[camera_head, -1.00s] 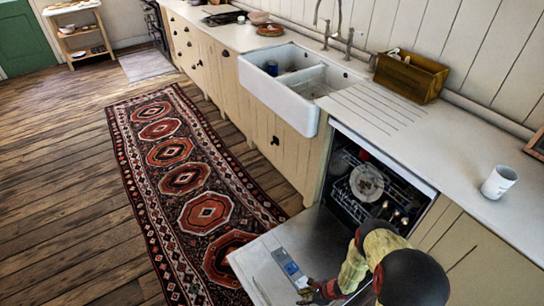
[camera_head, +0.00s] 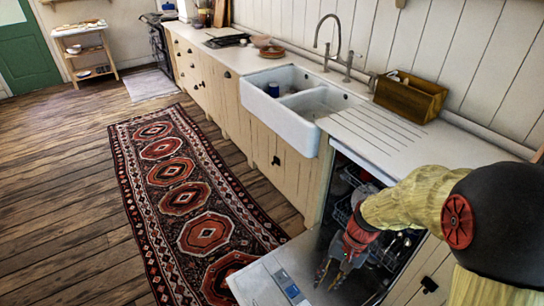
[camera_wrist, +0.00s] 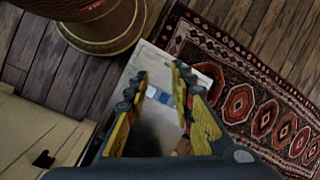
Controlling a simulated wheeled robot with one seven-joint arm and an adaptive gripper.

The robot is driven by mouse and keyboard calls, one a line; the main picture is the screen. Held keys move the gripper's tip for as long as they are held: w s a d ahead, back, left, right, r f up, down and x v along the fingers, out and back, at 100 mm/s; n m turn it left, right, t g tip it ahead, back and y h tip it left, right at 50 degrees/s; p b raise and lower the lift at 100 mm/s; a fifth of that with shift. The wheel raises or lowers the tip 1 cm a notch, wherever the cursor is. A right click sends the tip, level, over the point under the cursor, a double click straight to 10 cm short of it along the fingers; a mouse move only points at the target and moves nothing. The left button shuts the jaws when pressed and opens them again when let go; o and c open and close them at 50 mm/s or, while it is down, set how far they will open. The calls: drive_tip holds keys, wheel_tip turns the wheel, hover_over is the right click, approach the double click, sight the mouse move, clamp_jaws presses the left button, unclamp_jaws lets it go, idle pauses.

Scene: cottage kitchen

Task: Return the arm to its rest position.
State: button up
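My arm (camera_head: 410,200) reaches in from the right in the head view and bends down over the open dishwasher. My gripper (camera_head: 328,278) points down above the lowered dishwasher door (camera_head: 252,288). In the wrist view my gripper (camera_wrist: 160,80) has its two fingers apart, with nothing held between them. The door (camera_wrist: 150,122) shows below and beyond the fingers, with a blue and white patch (camera_wrist: 160,95) on its inner face. My arm hides much of the dishwasher rack (camera_head: 342,213).
The counter (camera_head: 375,145) with its white double sink (camera_head: 262,108) runs along the wall, with a wooden box (camera_head: 408,98) on it. A patterned rug (camera_head: 190,200) lies on the floor to the left. Wooden floor around the rug is clear.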

drive_tip(key=s+d+r+n+t+h, duration=0.1)
drive_tip(key=s+r, duration=0.4)
drive_tip(key=r, duration=0.7)
drive_tip(key=s+d+r+n+t+h, duration=0.2)
drive_tip(key=s+r+t, duration=0.3)
drive_tip(key=r, duration=0.8)
drive_tip(key=shift+r+n+t, duration=0.3)
drive_tip(key=shift+n+t, duration=0.5)
drive_tip(key=shift+n, duration=0.1)
drive_tip(key=shift+s, duration=0.1)
